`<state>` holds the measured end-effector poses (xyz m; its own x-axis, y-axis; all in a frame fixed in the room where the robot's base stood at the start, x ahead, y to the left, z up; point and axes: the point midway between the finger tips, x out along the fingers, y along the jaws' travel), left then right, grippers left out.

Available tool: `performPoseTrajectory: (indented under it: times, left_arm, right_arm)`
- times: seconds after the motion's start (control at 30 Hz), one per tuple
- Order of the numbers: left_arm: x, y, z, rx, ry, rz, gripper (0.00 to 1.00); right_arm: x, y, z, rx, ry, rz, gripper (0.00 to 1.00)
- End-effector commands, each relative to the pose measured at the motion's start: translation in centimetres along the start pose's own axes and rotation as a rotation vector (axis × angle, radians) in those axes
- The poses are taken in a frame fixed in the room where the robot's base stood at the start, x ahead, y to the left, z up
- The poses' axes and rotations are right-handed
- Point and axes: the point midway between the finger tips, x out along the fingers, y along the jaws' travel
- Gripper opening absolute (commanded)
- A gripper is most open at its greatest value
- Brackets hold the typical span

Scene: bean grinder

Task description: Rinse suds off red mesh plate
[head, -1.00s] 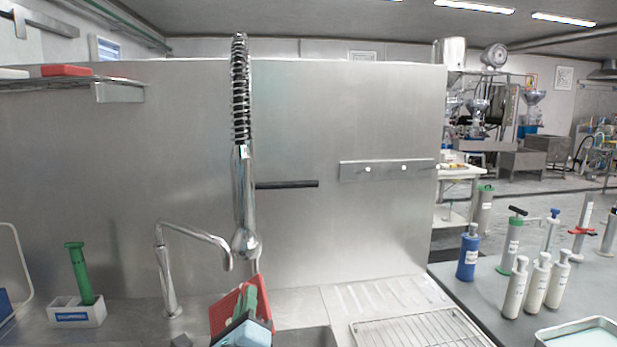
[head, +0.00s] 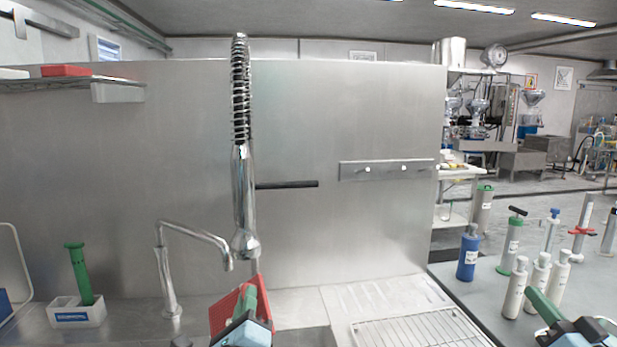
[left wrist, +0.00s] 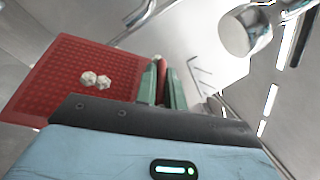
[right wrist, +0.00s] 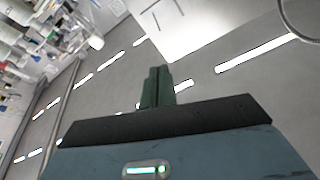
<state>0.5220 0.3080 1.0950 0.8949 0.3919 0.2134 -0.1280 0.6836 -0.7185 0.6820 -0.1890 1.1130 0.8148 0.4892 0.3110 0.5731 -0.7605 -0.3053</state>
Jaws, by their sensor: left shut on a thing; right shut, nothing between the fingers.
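My left gripper (head: 249,298) is shut on the red mesh plate (head: 224,308), gripping it by one edge, in the lower middle of the head view under the spray tap. In the left wrist view, the plate (left wrist: 65,72) is to the left of the green fingers (left wrist: 163,78), with white suds clumps (left wrist: 95,80) on its face. The metal spray head (head: 245,243) hangs just above the plate; no water shows. My right gripper (head: 537,299) is shut and empty at the lower right; its fingers (right wrist: 157,76) are together in the right wrist view.
A bent faucet (head: 170,270) stands left of the spray tap. A wire rack (head: 410,328) lies on the drainboard to the right. White bottles (head: 516,285) and a blue bottle (head: 468,252) stand on the right counter near my right gripper. A green-handled brush (head: 80,275) stands in a white holder.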

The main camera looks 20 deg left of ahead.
Motion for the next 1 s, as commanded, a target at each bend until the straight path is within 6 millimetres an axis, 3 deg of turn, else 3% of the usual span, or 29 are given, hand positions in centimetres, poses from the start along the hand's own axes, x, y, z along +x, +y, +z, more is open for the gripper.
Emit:
performPoseTrajectory:
  times: [0.03, 0.2, 0.5, 0.8, 1.0]
  left_arm:
    - [0.0, -0.1, 0.1, 0.000, -0.001, -0.001, 0.00]
    - [0.0, -0.1, 0.1, 0.000, -0.001, -0.001, 0.00]
    - [0.0, -0.1, 0.1, 0.000, -0.001, -0.001, 0.00]
    - [0.0, -0.1, 0.1, 0.000, -0.001, -0.001, 0.00]
    - [0.0, -0.1, 0.1, 0.000, -0.001, -0.001, 0.00]
  right_arm:
    - [1.5, -1.9, -1.5, -0.031, 0.026, -0.055, 0.00]
    - [5.1, -7.8, -5.3, -0.136, 0.087, -0.234, 0.00]
    - [9.1, -20.1, -10.8, -0.378, 0.137, -0.588, 0.00]
    - [10.0, -31.6, -13.4, -0.707, 0.068, -0.936, 0.00]
    - [9.8, -36.5, -13.8, -0.967, -0.054, -1.104, 0.00]
